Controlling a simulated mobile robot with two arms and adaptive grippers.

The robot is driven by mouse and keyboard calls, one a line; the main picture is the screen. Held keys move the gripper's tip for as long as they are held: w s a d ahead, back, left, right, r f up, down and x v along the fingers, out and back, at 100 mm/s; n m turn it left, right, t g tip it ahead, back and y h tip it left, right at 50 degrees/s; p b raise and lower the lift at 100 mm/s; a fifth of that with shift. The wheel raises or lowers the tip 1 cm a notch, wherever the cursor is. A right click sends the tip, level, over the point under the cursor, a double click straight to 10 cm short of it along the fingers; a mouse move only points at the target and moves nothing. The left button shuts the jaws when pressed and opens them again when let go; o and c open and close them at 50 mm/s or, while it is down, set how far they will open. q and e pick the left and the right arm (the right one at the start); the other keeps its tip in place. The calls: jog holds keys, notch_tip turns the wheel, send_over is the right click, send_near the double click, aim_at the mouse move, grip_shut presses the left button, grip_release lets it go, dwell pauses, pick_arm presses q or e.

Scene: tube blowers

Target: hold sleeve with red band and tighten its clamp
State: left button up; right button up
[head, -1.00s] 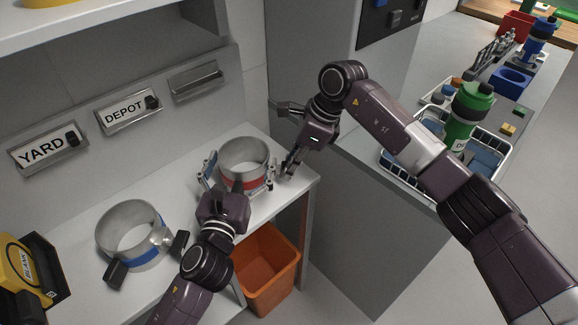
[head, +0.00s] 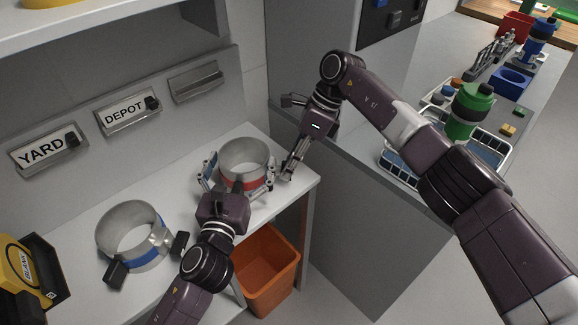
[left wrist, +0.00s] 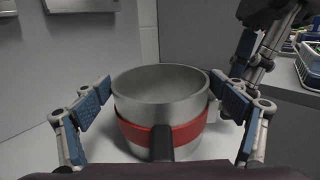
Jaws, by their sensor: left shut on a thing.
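The sleeve with the red band (head: 245,156) is a short metal cylinder standing on the white shelf top. Its red band (left wrist: 190,132) circles the lower part, with a black handle (left wrist: 161,142) facing the left wrist camera. My left gripper (head: 240,170) is shut around the sleeve, a blue-padded finger on each side; these fingers also show in the left wrist view (left wrist: 160,97). My right gripper (head: 289,138) is right of the sleeve, its fingers spread wide and empty. Its lower finger is close to the sleeve's right side; contact cannot be told.
A second sleeve with a blue band (head: 134,236) and black handles stands to the left. A yellow-and-black box (head: 30,270) is at the far left. An orange bin (head: 266,270) stands below the shelf's front edge. A grey counter with a basket (head: 400,172) and green bottle (head: 468,112) is right.

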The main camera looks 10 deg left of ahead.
jog(key=shift+o, duration=0.9)
jog(key=v, duration=1.2)
jog(key=s+d+f+m+t+y, duration=0.1)
jog(key=s+d+f+t+y, duration=0.15)
jog(key=f+y, duration=0.6)
jog(key=shift+g+y, duration=0.25)
jog(key=shift+g, duration=0.2)
jog(key=x, duration=0.6)
jog(key=shift+a+f, duration=0.1)
jog(key=shift+a, duration=0.1)
